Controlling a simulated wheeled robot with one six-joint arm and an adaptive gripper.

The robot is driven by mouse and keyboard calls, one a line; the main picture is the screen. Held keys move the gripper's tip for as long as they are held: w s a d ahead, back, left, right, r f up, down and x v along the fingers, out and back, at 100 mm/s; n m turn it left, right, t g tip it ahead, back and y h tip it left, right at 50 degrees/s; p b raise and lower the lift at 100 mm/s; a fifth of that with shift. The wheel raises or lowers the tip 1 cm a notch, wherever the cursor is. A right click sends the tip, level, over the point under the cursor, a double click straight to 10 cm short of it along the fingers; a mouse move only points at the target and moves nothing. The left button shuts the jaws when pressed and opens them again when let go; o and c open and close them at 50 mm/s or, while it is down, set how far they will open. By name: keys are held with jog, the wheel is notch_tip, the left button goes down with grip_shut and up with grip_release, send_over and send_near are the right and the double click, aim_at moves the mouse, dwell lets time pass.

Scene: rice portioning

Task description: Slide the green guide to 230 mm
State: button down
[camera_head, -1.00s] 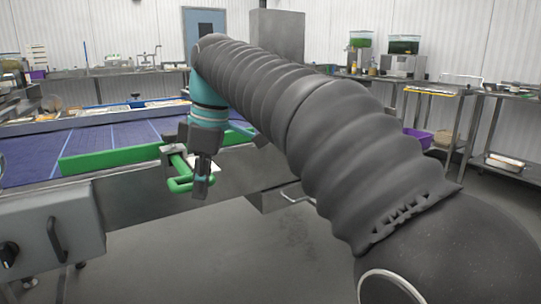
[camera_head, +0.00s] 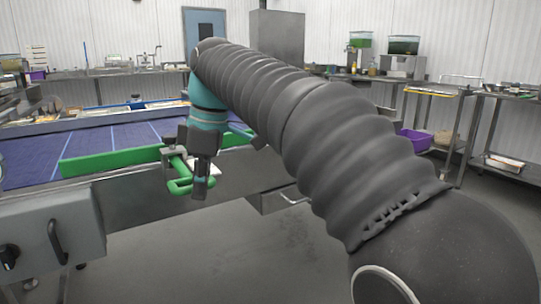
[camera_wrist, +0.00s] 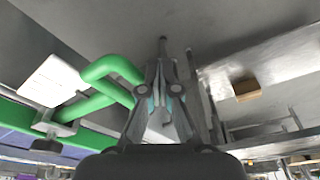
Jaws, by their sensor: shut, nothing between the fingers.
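The green guide (camera_head: 110,161) is a long green rail standing along the near edge of the blue conveyor belt. Its green tube handle (camera_head: 181,187) hangs out over the near side, below a grey clamp (camera_head: 174,153). My gripper (camera_head: 200,188) is shut and empty, pointing down at the right end of the handle. In the wrist view the handle (camera_wrist: 112,68) bends close to the left side of my gripper (camera_wrist: 163,62); I cannot tell whether they touch. I cannot read any millimetre scale. My arm hides part of the belt.
The blue belt (camera_head: 50,160) runs behind the guide, with a grey control box (camera_head: 50,235) at its near left. A white plate (camera_wrist: 52,80) lies beside the handle. The floor (camera_head: 220,260) in front is clear. Steel tables stand along the back and right walls.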

jog(key=shift+w+a, duration=0.25)
jog(key=shift+w, duration=0.1)
dwell(0.4)
notch_tip(320, 180, up, 8)
jog(key=s+d+p, duration=0.1)
jog(key=s, duration=0.1)
jog(key=shift+s+d, duration=0.25)
jog(key=shift+d, duration=0.05)
dwell(1.0)
jog(key=s+d+f+m+t, duration=0.2)
jog(key=d+f+m, duration=0.25)
jog(key=d, duration=0.45)
jog(key=s+d+f+m+t+h, duration=0.1)
jog(key=s+d+f+m, duration=0.6)
jog(key=d+f, duration=0.2)
jog(key=s+d+f+m+t+h, duration=0.1)
jog(key=s+d+f+m+t, duration=0.1)
jog(key=s+d+f+m, duration=0.4)
jog(key=d+f, duration=0.3)
jog(key=f, duration=0.3)
jog(key=shift+s+d+f+m+t, duration=0.15)
jog(key=shift+s+d+m+t, duration=0.15)
jog(key=shift+s+m, duration=0.05)
